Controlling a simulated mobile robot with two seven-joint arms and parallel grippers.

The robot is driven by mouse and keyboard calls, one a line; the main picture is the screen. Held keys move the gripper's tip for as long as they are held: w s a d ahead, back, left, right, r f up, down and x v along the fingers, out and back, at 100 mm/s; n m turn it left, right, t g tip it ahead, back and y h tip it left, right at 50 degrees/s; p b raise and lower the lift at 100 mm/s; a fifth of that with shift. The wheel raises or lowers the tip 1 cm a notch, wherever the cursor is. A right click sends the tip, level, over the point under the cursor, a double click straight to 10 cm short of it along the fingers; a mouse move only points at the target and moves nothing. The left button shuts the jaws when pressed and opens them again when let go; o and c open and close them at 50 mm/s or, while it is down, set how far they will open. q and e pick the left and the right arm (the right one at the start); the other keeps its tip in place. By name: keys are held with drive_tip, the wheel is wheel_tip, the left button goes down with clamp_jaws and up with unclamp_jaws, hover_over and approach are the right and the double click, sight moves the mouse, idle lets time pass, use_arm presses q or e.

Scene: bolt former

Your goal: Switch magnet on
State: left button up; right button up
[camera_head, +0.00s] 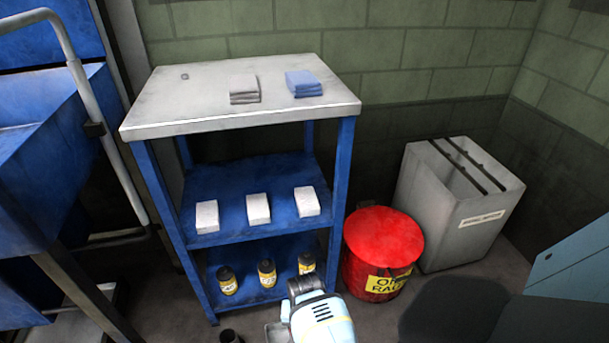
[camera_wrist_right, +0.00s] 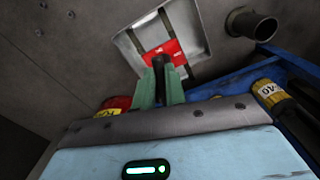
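No part is clearly readable as a magnet switch. In the right wrist view, my right gripper's two green fingers (camera_wrist_right: 163,84) stand close together. A dark part shows at their tips, and I cannot tell if they are shut on it. Just beyond them is a red panel (camera_wrist_right: 160,52) with small white marks, in front of a pale grey, frame-like piece (camera_wrist_right: 128,44). In the head view my right arm reaches down at the bottom middle; its fingertips are hidden. A bit of a grey piece (camera_head: 277,334) shows beside it. My left gripper is not in view.
A blue shelf with a grey top (camera_head: 200,92) holds folded cloths, white boxes and yellow-labelled bottles (camera_head: 267,273). A red oily-rag can (camera_head: 383,243) and a grey bin (camera_head: 430,205) stand at its right. A dark open cylinder (camera_wrist_right: 252,25) is near the gripper.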

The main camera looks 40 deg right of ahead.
clamp_jaws()
drive_tip(key=shift+d+r, duration=0.1)
drive_tip(key=n+p, duration=0.1)
drive_tip(key=d+n+p, duration=0.1)
drive_tip(key=n+p, duration=0.1)
drive_tip(key=shift+s, duration=0.4)
drive_tip(key=o, duration=0.7)
unclamp_jaws()
